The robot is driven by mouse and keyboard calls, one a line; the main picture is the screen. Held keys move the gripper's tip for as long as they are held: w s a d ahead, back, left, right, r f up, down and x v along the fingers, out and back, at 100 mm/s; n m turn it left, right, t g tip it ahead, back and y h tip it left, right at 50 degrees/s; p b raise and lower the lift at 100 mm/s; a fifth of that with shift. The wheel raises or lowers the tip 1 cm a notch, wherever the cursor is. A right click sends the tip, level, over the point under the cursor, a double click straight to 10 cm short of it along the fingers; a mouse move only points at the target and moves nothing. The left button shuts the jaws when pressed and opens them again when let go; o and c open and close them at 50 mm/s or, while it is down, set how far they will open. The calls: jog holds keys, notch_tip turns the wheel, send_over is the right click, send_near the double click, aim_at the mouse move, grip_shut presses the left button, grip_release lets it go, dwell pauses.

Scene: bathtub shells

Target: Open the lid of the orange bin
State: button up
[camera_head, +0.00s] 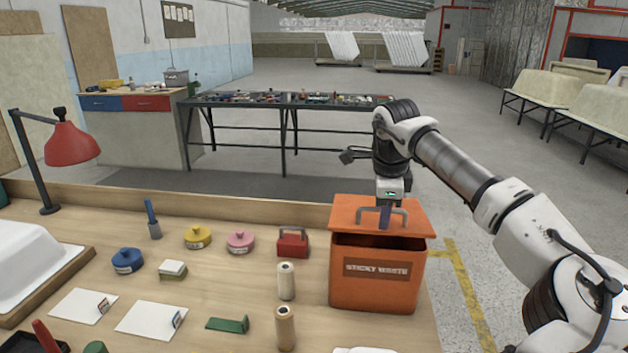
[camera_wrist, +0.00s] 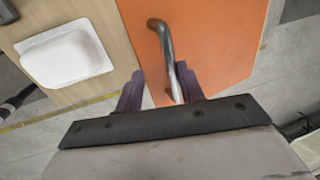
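The orange bin (camera_head: 375,290), labelled "STICKY WASTE", stands at the right end of the workbench. Its orange lid (camera_head: 350,215) lies over the top, with a dark gap under the lid's front edge. A grey metal handle (camera_head: 404,213) is on the lid; the handle (camera_wrist: 163,40) and lid (camera_wrist: 222,40) also show in the wrist view. My gripper (camera_head: 386,215) points down at the handle. In the wrist view, the fingers of my gripper (camera_wrist: 160,90) are apart, with one end of the handle between them, closer to the right finger. Contact with the handle is unclear.
On the workbench (camera_head: 240,310) left of the bin are a red box (camera_head: 292,243), two rolls (camera_head: 286,281), several round tins and papers. A red lamp (camera_head: 72,144) stands far left. Open floor (camera_head: 480,270) lies right of the bin.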

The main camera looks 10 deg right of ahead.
notch_tip(320, 180, up, 12)
jog(key=s+b, duration=0.1)
jog(key=s, duration=0.1)
jog(key=w+a+f+n+y, duration=0.2)
jog(key=a+f+y, duration=0.1)
jog(key=a, duration=0.9)
jog(key=shift+a+f+t, duration=0.25)
jog(key=shift+a+t, duration=0.05)
jog(key=shift+a, duration=0.05)
jog(key=shift+w, duration=0.1)
